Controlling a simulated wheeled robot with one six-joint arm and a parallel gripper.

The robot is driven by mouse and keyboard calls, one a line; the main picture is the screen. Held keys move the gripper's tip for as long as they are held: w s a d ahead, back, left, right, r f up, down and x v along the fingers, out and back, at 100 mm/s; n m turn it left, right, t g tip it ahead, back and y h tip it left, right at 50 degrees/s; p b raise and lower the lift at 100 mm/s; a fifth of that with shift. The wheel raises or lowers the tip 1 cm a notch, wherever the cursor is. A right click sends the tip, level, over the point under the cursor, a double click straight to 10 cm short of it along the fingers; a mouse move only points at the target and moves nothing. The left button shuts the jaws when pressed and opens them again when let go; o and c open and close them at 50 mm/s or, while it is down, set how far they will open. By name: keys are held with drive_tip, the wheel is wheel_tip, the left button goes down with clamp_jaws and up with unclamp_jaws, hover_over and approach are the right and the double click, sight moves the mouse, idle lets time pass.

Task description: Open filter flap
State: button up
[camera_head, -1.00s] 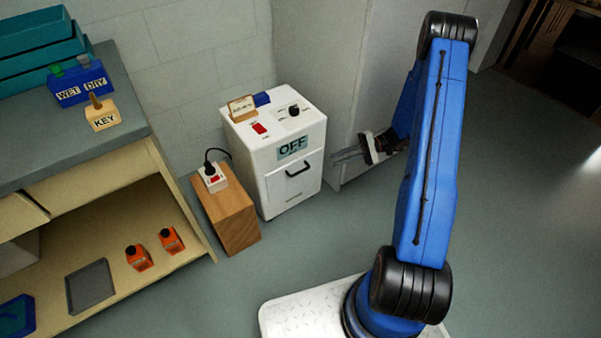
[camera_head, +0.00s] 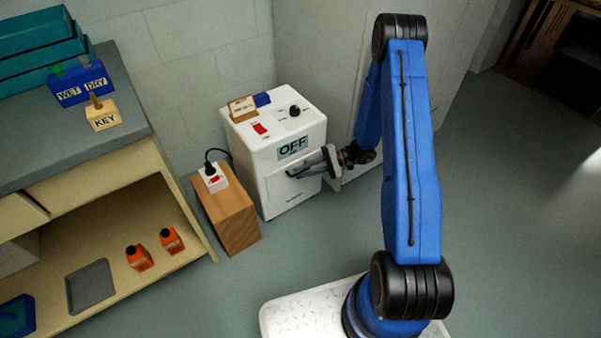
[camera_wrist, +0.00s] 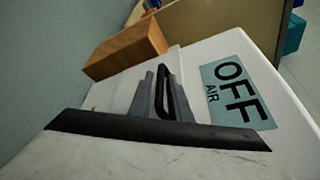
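The white filter machine (camera_head: 268,190) stands by the wall with an "OFF" label (camera_head: 292,147) on its upper front. The filter flap (camera_head: 278,200) is the front panel below that label and looks closed. My gripper (camera_head: 297,171) is at the front of the flap, reaching in from the right. In the wrist view, the flap's black handle (camera_wrist: 164,92) stands between the two grey fingers of my gripper (camera_wrist: 163,80). The fingers look apart, one on each side of the handle, with no clear grip on it. In the head view my gripper mostly hides the handle.
A wooden block (camera_head: 228,215) with a white switch box (camera_head: 214,178) stands close to the machine's left. A workbench (camera_head: 135,160) with bottles on its lower shelf is further left. The floor (camera_head: 500,220) to the right is clear.

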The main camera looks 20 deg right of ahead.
drive_tip(key=shift+a+f, duration=0.1)
drive_tip(key=shift+a, duration=0.4)
clamp_jaws()
